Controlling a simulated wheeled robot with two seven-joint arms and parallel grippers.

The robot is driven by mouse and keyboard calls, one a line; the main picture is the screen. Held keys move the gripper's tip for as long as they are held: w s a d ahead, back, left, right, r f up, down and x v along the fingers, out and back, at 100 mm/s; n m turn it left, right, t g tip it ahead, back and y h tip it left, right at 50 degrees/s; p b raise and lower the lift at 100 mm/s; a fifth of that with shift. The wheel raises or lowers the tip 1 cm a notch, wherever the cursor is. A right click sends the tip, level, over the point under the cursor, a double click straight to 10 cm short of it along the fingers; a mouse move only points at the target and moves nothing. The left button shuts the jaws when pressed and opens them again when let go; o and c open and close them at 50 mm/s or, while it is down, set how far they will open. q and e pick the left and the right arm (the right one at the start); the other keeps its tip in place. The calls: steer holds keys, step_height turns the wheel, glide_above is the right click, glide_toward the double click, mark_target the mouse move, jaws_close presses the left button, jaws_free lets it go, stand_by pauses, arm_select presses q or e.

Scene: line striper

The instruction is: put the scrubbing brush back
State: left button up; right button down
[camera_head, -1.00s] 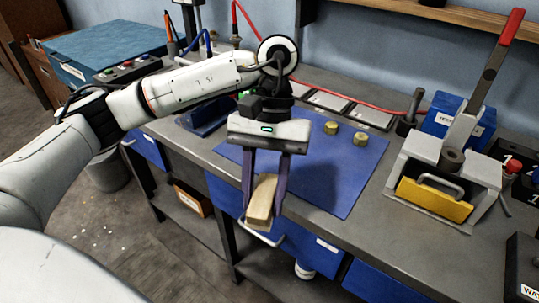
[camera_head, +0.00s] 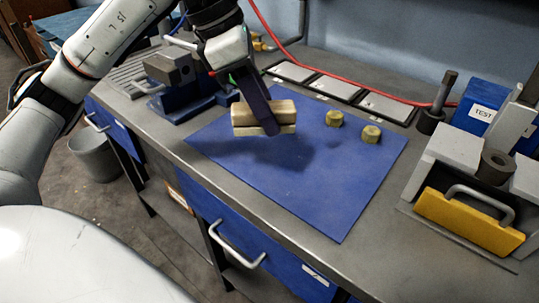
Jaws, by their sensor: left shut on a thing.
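The scrubbing brush (camera_head: 243,117) is a pale wooden block with a lighter layer beneath it. My left gripper (camera_head: 269,122) is shut on it and holds it over the left part of the blue mat (camera_head: 310,195), with a shadow on the mat to its right. One dark finger crosses the front of the block; the other finger is hidden behind it. My right gripper is not in view.
Two brass nuts (camera_head: 334,118) (camera_head: 371,134) sit on the mat's right part. A blue vise (camera_head: 185,90) stands left of the brush. Flat grey panels (camera_head: 338,88) and a red hose (camera_head: 350,88) lie behind. The mat's front is clear.

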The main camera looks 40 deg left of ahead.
mark_target(242, 107)
arm_select(q)
step_height(242, 107, down, 8)
steer(key=shift+f+b, duration=0.15)
steer(key=shift+b, duration=0.25)
steer(key=shift+f, duration=0.1)
steer(key=o, duration=1)
steer(key=shift+s, duration=0.1)
steer(key=shift+a+r, duration=0.1)
steer(key=shift+r, duration=0.2)
steer(key=p+v, duration=0.1)
steer(key=v, duration=1)
steer(key=shift+a+r, duration=0.1)
steer(key=shift+r, duration=0.15)
